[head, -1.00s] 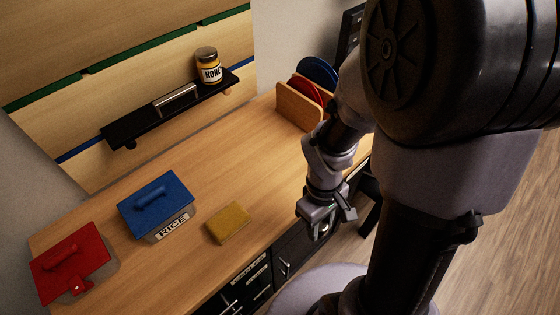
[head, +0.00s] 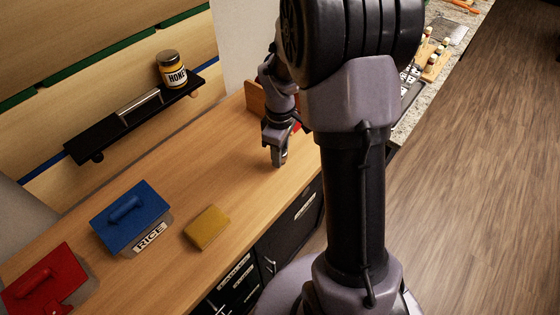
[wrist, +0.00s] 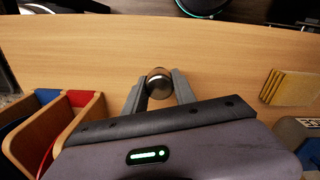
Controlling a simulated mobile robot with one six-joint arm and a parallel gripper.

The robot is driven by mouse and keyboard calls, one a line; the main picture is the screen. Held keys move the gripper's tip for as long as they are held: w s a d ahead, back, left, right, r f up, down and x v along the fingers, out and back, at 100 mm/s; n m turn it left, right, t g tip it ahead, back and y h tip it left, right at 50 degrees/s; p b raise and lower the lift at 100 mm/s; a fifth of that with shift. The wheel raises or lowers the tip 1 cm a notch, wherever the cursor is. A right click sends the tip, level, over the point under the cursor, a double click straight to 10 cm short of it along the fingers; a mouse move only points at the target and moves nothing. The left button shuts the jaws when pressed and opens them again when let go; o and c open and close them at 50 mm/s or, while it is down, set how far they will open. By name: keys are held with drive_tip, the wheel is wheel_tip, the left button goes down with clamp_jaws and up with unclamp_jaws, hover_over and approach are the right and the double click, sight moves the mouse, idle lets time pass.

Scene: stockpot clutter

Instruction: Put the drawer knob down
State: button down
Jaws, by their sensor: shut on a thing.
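The drawer knob (wrist: 158,83) shows in the wrist view as a small round piece, dark and shiny with a pale rim, between my two fingertips. My gripper (wrist: 159,88) is shut on it, with one finger on each side. In the head view my gripper (head: 278,163) points down over the wooden counter (head: 235,165), close to its front edge. The knob cannot be made out in the head view. I cannot tell whether the knob touches the counter.
A yellow block (head: 206,227) lies left of my gripper. Beyond it are a blue-lidded RICE box (head: 131,218) and a red-lidded box (head: 45,285). A wooden rack (wrist: 75,125) stands nearby. A black shelf (head: 110,135) holds a honey jar (head: 171,70).

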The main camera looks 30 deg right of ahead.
wheel_tip(320, 180, down, 3)
drive_tip(key=shift+f+b, duration=0.1)
drive_tip(key=shift+b, duration=0.5)
drive_tip(key=shift+r, duration=0.2)
drive_tip(key=shift+f, duration=0.15)
drive_tip(key=c, duration=1)
unclamp_jaws()
